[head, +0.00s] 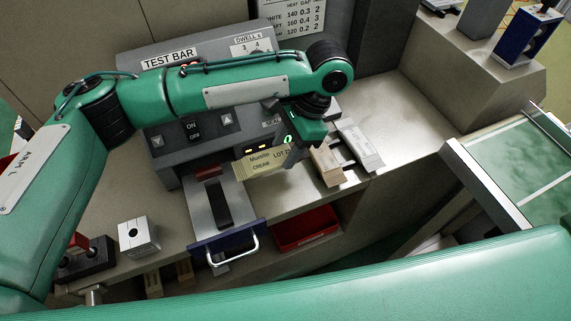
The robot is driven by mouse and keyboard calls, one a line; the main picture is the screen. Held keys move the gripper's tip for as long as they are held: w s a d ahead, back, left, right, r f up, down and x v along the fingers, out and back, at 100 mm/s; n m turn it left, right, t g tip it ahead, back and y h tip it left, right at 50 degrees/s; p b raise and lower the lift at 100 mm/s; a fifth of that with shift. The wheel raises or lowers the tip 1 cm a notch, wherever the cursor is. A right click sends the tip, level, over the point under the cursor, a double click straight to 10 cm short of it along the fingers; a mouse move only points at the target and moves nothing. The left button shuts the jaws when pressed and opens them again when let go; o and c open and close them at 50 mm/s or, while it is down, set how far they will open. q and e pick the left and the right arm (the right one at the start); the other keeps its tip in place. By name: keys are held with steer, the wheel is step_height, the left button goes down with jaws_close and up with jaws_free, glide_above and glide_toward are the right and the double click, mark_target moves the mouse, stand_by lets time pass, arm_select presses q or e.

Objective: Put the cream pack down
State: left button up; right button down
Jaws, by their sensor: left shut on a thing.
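The cream pack (258,165), a pale yellow stick wrapper with "CREAM" and a lot mark printed on it, is in the middle of the head view. My left gripper (287,153) is shut on the pack near its right end; the fingers hide part of that end. The pack lies in front of the sealing machine (196,141) and right of its slide with the dark bar. I cannot tell whether its underside touches the bench. My right gripper is out of view.
A tan pack (325,165) and a whitish pack (361,148) lie close to the right of my left gripper. A red bin (306,229) sits below the bench edge. A blue-fronted drawer (229,245) juts out with a handle. The bench (408,112) is clear farther right.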

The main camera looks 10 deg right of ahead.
mark_target(280, 177)
arm_select(q)
step_height(280, 177, down, 7)
steer(key=shift+r, duration=0.1)
steer(key=shift+c, duration=1.4)
steer(key=o, duration=1.3)
